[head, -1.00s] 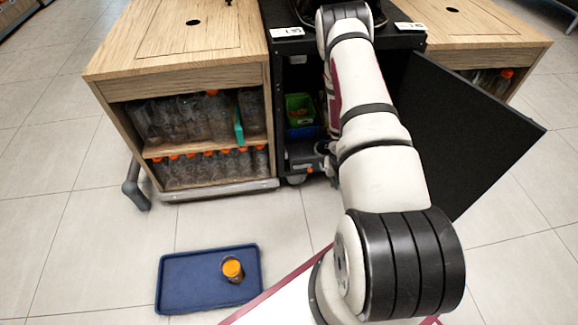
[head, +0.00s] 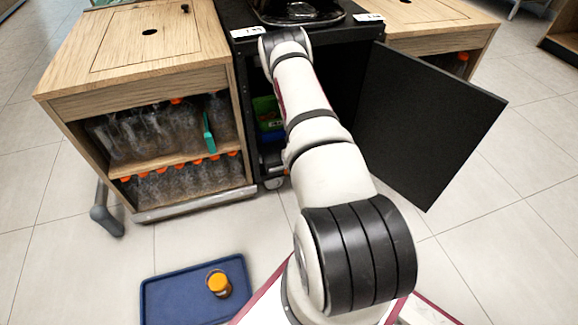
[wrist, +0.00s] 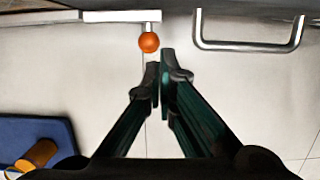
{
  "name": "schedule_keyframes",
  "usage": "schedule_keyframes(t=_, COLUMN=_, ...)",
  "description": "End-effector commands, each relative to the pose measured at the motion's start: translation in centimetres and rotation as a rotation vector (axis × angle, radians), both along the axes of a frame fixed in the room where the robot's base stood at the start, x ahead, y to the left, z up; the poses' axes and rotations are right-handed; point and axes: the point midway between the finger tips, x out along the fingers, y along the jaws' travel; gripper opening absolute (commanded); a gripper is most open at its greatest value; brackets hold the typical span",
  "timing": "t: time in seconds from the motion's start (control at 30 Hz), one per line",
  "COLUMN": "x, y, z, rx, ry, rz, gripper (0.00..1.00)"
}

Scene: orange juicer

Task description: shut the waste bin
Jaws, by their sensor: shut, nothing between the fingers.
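The black cabinet (head: 240,85) stands in the middle of the head view, its black door (head: 430,125) swung wide open to the right. Inside, partly behind my arm, are a green container (head: 267,112) and something blue below it. I cannot tell which part is the waste bin. In the wrist view my gripper (wrist: 162,72) is shut and empty, fingertips together. It is just below and right of an orange ball knob (wrist: 148,42) on a light bar. A U-shaped metal handle (wrist: 250,47) is to its right, apart from the fingers. The head view hides my gripper behind my arm.
A wooden cabinet (head: 120,75) with shelved bottles stands left, another wooden cabinet (head: 430,18) right. A blue tray (head: 175,292) with an orange-filled jar (head: 218,283) is on the floor at lower left. Tiled floor is clear right of the open door.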

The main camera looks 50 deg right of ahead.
Motion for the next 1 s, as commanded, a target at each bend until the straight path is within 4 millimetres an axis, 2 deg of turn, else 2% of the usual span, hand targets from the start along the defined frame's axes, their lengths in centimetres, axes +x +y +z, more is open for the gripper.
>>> schedule_keyframes(t=0.1, x=1.1, y=-1.1, z=0.4, rx=-0.008, ry=-0.009, rz=-0.006, gripper=0.0)
schedule_keyframes(t=0.5, x=2.3, y=-1.5, z=0.1, rx=-0.006, ry=-0.005, rz=-0.002, gripper=0.0)
schedule_keyframes(t=1.0, x=2.7, y=-1.8, z=0.4, rx=-0.008, ry=-0.003, rz=0.0, gripper=0.0)
